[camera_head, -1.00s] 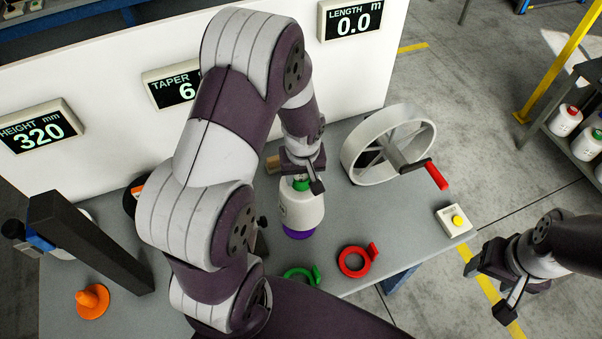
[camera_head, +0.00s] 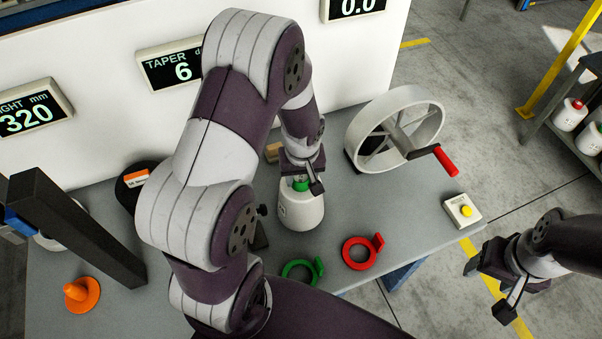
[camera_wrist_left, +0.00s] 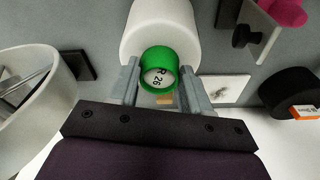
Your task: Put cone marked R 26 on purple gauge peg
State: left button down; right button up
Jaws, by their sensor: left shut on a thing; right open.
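The white cone (camera_head: 300,212) has a green top (camera_wrist_left: 158,68) marked R 26, readable in the left wrist view. It stands upright at the middle of the grey table in the head view. My left gripper (camera_head: 302,186) is shut on the cone's green top from above, with a finger on each side. My right gripper (camera_head: 487,291) is open and empty, off the table's right side.
A red ring gauge (camera_head: 360,255) and a green one (camera_head: 300,272) lie at the table's front. A white wheel with a red handle (camera_head: 446,161) stands right of the cone, near a yellow button box (camera_head: 464,210). An orange cone-shaped piece (camera_head: 82,294) is at left.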

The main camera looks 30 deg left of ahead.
pick_arm(q)
jog(key=shift+f+b, duration=0.3)
jog(key=shift+f, duration=0.3)
jog(key=shift+f+b, duration=0.3)
jog(key=shift+c, duration=2.2)
grip_release()
notch_tip(320, 180, up, 13)
jog(key=s+b, duration=0.1)
jog(key=shift+s+d+f+b, duration=0.15)
jog(key=shift+d+b, duration=0.2)
jog(key=shift+d, duration=0.1)
